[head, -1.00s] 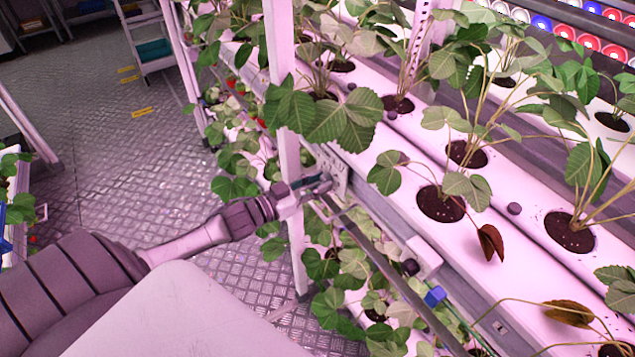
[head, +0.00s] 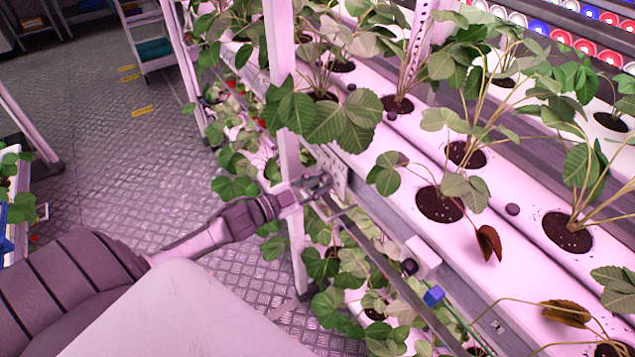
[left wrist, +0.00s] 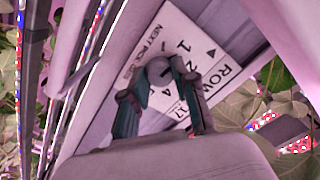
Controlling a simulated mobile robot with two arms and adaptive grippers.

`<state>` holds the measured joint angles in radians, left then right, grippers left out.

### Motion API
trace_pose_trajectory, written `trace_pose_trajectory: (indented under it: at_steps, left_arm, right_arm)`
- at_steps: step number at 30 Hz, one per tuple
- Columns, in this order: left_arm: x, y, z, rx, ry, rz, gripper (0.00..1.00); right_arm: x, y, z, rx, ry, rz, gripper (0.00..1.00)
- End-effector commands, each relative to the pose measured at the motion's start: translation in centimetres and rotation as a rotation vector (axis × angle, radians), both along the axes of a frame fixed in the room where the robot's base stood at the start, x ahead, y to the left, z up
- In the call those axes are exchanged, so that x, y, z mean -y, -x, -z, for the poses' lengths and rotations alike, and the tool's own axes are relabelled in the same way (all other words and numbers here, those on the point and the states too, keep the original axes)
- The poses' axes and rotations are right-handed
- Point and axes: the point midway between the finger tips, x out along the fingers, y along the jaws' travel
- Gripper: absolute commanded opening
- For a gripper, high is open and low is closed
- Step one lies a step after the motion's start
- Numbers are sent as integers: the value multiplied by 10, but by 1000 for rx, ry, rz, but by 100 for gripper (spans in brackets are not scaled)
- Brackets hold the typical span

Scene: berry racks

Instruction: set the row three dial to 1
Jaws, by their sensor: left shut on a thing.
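My left gripper (head: 318,184) reaches from the left to a pale label plate (head: 334,165) on the rack's side rail, beside an upright post. In the left wrist view, the left gripper (left wrist: 160,76) is shut on the small grey dial (left wrist: 160,70), one finger on each side. Behind it the white plate (left wrist: 200,45) reads "ROW" and "NEXT PICK", with numbers such as 1, 2 and 4 around the dial. The fingers cover part of the plate, and I cannot tell which number the dial points to. My right gripper is not in view.
Leafy plants grow in white troughs (head: 400,190) along the rack, with more foliage below the plate. The upright post (head: 291,200) stands close beside my left gripper. A blue knob (head: 433,296) sits lower on the rail. The metal floor (head: 110,190) at left is open.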

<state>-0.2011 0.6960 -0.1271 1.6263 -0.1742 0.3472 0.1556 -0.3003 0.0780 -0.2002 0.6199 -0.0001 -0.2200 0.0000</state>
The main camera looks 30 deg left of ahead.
Motion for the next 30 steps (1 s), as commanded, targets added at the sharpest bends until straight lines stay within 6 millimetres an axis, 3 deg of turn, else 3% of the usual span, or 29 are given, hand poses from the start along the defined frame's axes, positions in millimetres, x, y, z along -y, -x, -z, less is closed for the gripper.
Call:
trace_pose_trajectory:
  at_steps: [18, 19, 23, 30]
  left_arm:
    - [0, 0, 0, 19, -44, 1, 0]
    - [0, 0, 0, 19, -44, 1, 32]
    - [0, 0, 0, 19, -44, 1, 53]
    - [0, 0, 0, 18, -44, 0, 54]
  right_arm:
    - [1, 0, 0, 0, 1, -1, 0]
    - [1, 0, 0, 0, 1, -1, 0]
    - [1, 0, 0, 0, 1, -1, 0]
    - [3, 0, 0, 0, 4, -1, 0]
